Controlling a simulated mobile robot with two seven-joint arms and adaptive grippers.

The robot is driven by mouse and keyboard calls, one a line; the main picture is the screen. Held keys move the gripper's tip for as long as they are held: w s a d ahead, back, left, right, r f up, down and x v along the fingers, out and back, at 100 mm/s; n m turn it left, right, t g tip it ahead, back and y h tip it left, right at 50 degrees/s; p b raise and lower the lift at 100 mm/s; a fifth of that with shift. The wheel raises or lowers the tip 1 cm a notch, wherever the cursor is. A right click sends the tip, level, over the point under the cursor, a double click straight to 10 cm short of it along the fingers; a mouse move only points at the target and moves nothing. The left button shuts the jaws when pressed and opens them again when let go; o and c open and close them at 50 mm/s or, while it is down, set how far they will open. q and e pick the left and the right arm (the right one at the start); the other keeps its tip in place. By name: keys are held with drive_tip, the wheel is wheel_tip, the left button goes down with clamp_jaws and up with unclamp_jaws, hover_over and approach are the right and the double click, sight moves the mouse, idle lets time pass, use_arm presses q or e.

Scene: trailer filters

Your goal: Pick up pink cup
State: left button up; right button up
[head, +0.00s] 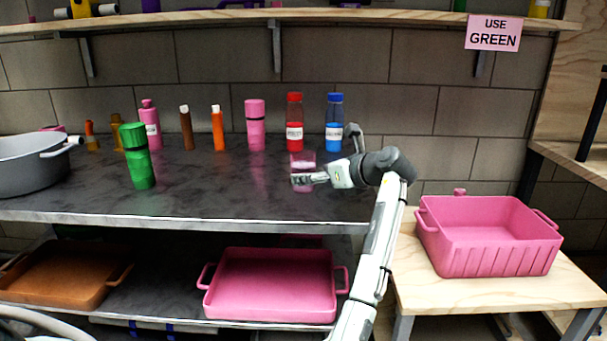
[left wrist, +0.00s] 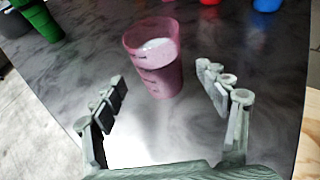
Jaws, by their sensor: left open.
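The pink cup (left wrist: 154,62) stands upright on the dark countertop in the left wrist view. It is see-through with dark marks on its side. In the head view the cup (head: 302,159) is small and partly covered by a finger of my left gripper. My left gripper (head: 325,157) is open just above the counter, at the cup's right side. In the left wrist view my left gripper (left wrist: 163,88) has its fingers spread, with the cup ahead, around the line between the fingertips. My right gripper is not in view.
A red bottle (head: 294,125), a blue bottle (head: 334,125) and a pink bottle (head: 255,127) stand behind. A green container (head: 137,158) stands left, by a grey pot (head: 28,165). A pink bin (head: 487,238) sits on the wooden table at right. The counter's front is clear.

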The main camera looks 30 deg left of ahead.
sight(310, 172)
use_arm(q)
drive_tip(key=x, duration=0.5)
drive_tip(key=shift+r, duration=0.15)
drive_tip(key=shift+c, duration=0.5)
drive_tip(key=c, duration=1.2)
drive_tip(key=shift+c, duration=0.7)
drive_tip(key=shift+r, duration=0.25)
